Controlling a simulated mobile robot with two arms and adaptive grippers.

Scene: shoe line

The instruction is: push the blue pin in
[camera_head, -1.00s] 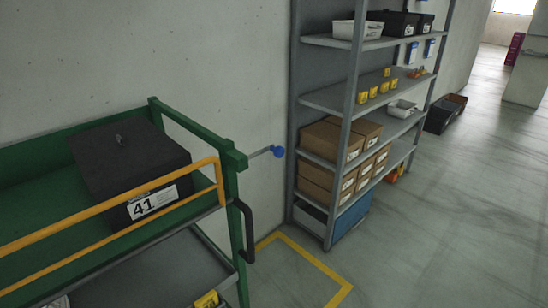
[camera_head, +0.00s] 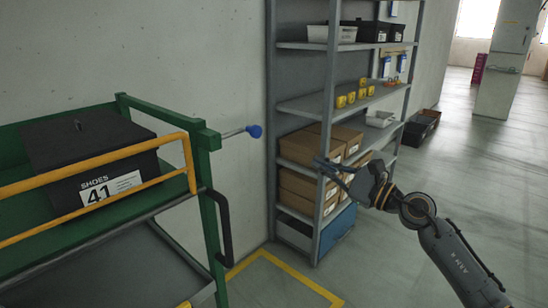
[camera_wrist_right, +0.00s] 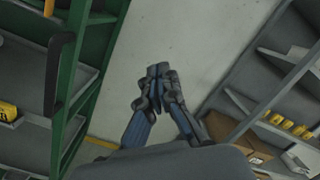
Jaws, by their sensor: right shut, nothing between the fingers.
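The blue pin (camera_head: 254,131) has a round blue head on a thin grey rod. The rod sticks out to the right from the top corner of the green cart frame (camera_head: 207,139). My right gripper (camera_head: 320,163) is to the right of the pin and a little lower in the head view, in front of the shelf, apart from the pin. In the right wrist view its fingers (camera_wrist_right: 157,72) are together and empty, pointing toward the wall. The pin cannot be made out in the right wrist view. My left gripper is not in view.
A black box labelled "SHOES 41" (camera_head: 85,160) sits on the cart behind a yellow rail (camera_head: 95,172). A grey shelf rack (camera_head: 320,240) with brown cartons (camera_head: 297,185) stands right of the pin. The floor at right is open.

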